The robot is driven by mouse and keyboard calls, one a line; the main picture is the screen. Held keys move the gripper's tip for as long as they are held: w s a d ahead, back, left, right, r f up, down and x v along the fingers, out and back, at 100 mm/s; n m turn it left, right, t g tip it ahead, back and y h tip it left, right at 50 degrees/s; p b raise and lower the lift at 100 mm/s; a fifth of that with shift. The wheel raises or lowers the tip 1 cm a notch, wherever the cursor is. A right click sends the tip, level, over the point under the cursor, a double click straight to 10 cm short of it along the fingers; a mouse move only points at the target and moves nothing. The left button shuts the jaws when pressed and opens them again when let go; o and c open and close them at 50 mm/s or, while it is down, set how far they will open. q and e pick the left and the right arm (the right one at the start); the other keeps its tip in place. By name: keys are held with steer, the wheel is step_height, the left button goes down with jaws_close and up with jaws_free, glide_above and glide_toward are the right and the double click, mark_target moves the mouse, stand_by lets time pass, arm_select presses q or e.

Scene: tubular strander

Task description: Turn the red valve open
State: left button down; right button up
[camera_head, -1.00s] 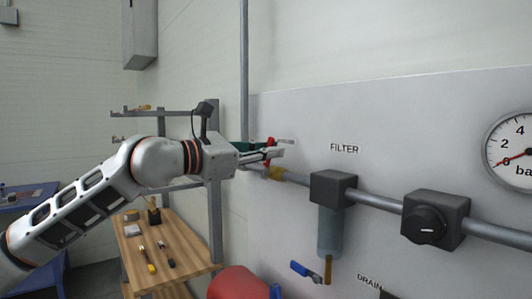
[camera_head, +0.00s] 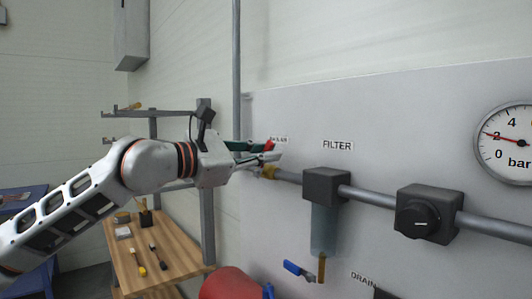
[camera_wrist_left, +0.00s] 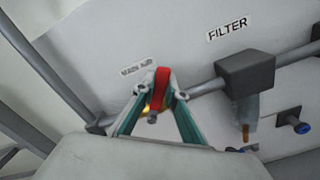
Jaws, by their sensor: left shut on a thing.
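The red valve handle (camera_head: 268,147) sits on the pipe at the left of the grey wall panel, by the MAIN AIR label. In the left wrist view the red handle (camera_wrist_left: 160,88) stands between the green-edged fingers of my left gripper (camera_wrist_left: 158,92), over a brass valve body. My left gripper (camera_head: 264,152) is shut on the handle, reaching in from the left in the head view. The fingers hide part of the handle and valve body. My right gripper is not in view.
Along the pipe to the right are the filter (camera_head: 324,190), a black regulator knob (camera_head: 416,217) and a pressure gauge (camera_head: 505,142) with its needle near 2. A blue drain handle (camera_head: 298,270) is below. A wooden bench (camera_head: 178,247) and a red tank (camera_head: 232,285) stand lower left.

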arm_select(q)
steer(key=c, duration=2)
jaws_free()
steer(key=v, duration=1.2)
steer(key=shift+c, duration=0.5)
